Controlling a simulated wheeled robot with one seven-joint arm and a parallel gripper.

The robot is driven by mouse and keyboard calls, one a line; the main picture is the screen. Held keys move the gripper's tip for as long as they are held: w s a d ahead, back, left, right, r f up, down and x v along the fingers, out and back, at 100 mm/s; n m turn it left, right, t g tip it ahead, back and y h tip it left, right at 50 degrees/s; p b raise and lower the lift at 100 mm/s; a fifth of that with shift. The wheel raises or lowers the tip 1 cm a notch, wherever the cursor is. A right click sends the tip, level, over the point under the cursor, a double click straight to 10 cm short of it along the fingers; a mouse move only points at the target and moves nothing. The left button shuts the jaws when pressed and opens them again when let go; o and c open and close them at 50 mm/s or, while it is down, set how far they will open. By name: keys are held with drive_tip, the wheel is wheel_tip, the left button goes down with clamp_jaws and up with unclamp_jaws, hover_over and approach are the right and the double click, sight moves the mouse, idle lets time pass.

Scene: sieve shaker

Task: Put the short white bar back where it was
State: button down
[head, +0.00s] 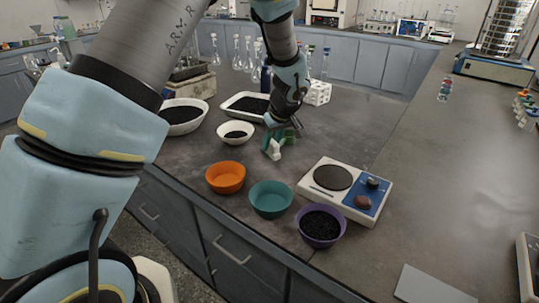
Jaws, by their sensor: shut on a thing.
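My gripper (280,135) points down over the bench, to the right of the small white bowl and behind the orange bowl. It is shut on the short white bar (276,152), which shows small and pale at the fingertips next to green parts. Much of the bar is hidden by the gripper. I cannot tell whether it touches the bench top.
In front are an orange bowl (225,177), a teal bowl (270,198) and a purple bowl (320,226) with black grains. A hotplate-like device (350,182) stands to the right. A white bowl (236,132), tray (232,108) and white rack (318,92) stand nearby. The right bench is mostly clear.

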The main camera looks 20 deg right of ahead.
sight(271, 154)
wheel_tip(271, 154, down, 4)
drive_tip(key=shift+f+p, duration=0.1)
drive_tip(key=shift+p, duration=0.45)
drive_tip(key=shift+f, duration=0.35)
drive_tip(key=shift+f+b, duration=0.2)
drive_tip(key=shift+b, duration=0.1)
drive_tip(key=c, duration=0.6)
unclamp_jaws()
drive_tip(key=shift+r, duration=0.1)
drive_tip(key=shift+r, duration=0.1)
drive_tip(key=shift+r+p, duration=0.2)
drive_tip(key=shift+p, duration=0.15)
drive_tip(key=b+v, duration=0.2)
drive_tip(key=v, duration=0.9)
drive_tip(key=shift+s+r+b, duration=0.3)
drive_tip(key=shift+b, duration=0.1)
